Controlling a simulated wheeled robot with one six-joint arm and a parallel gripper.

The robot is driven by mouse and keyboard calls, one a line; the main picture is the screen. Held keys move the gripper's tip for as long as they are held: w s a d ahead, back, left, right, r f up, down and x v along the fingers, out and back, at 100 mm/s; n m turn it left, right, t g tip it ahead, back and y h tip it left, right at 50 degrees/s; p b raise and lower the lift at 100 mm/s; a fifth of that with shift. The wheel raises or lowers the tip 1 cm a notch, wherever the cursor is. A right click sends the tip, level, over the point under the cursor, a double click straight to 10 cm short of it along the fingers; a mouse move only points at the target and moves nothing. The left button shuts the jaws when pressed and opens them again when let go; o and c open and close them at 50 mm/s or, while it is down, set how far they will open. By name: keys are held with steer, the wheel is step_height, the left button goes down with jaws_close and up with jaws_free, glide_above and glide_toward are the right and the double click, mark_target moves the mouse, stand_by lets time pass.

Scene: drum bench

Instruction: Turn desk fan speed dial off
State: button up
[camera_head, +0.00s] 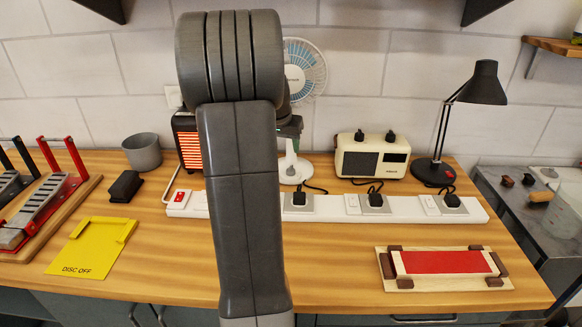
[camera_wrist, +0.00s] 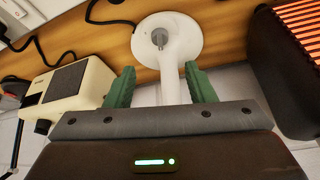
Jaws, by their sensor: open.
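The white desk fan (camera_head: 305,70) stands on the bench behind the power strip, partly hidden by my arm in the head view. Its round white base (camera_wrist: 188,22) fills the top middle of the wrist view. The grey speed dial (camera_wrist: 160,38) sits on that base; its setting is too small to read. My gripper (camera_wrist: 160,78) is open and empty, with its green fingers apart on either side of the white fan stem in the picture. The fingertips point toward the base and look short of the dial. In the head view my gripper (camera_head: 290,127) is mostly hidden behind my arm.
A red-glowing heater (camera_head: 188,140) stands left of the fan, and a cream radio (camera_head: 372,157) stands right. A black lamp (camera_head: 440,130) is farther right. A white power strip (camera_head: 330,208) with plugs crosses in front. A yellow DISC OFF tray (camera_head: 75,255) lies at front left.

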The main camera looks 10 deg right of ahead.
mark_target(291, 168)
steer(key=p+x, duration=0.1)
steer(key=x, duration=1.1)
steer(key=c, duration=1)
steer(key=shift+d+n+y+p, duration=0.2)
steer(key=shift+n+y+p, duration=0.3)
steer(key=shift+n, duration=1)
steer(key=o, duration=1)
